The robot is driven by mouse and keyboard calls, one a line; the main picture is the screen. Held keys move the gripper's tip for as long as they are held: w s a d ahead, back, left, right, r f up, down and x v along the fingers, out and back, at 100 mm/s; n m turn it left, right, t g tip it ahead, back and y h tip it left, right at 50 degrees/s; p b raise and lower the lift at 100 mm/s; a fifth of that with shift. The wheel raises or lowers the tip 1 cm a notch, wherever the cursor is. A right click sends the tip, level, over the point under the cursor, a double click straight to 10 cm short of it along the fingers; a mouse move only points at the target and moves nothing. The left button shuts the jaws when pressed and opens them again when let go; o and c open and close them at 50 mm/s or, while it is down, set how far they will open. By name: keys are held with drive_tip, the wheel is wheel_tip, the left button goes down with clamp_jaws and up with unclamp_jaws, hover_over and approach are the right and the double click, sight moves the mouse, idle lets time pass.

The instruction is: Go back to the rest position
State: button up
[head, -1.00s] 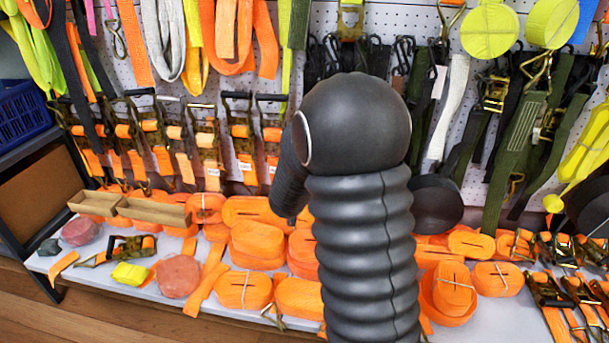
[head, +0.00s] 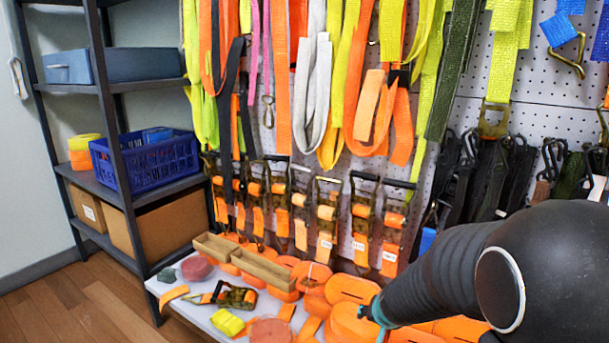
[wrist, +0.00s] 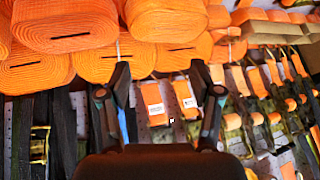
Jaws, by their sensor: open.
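My gripper (wrist: 160,78) shows in the wrist view with its two dark fingers spread apart and nothing between them. Orange strap rolls (wrist: 170,25) lie just beyond the fingertips in that view, which looks upside down. In the head view my dark arm comes in from the right and reaches left and down to the orange rolls (head: 352,289) on the white shelf. Only a small teal and dark part of its end shows there, and the fingers are hidden. I cannot tell whether they touch a roll.
Ratchet buckles (head: 327,208) and hanging straps (head: 283,80) cover the pegboard behind the arm. A dark rack with a blue crate (head: 145,163) stands at left. Wooden floor (head: 60,305) is clear at lower left.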

drive_tip(key=s+r+n, duration=0.1)
drive_tip(key=s+r, duration=0.4)
drive_tip(key=s, duration=0.4)
drive_tip(key=s+a+r+n+g, duration=0.1)
drive_tip(key=s+r, duration=0.4)
drive_tip(key=s, duration=0.4)
drive_tip(key=s+a+r+n, duration=0.1)
drive_tip(key=s+r+n, duration=0.1)
drive_tip(key=s+r, duration=0.3)
drive_tip(key=s, duration=0.4)
drive_tip(key=shift+r+g, duration=0.15)
drive_tip(key=shift+g, duration=0.25)
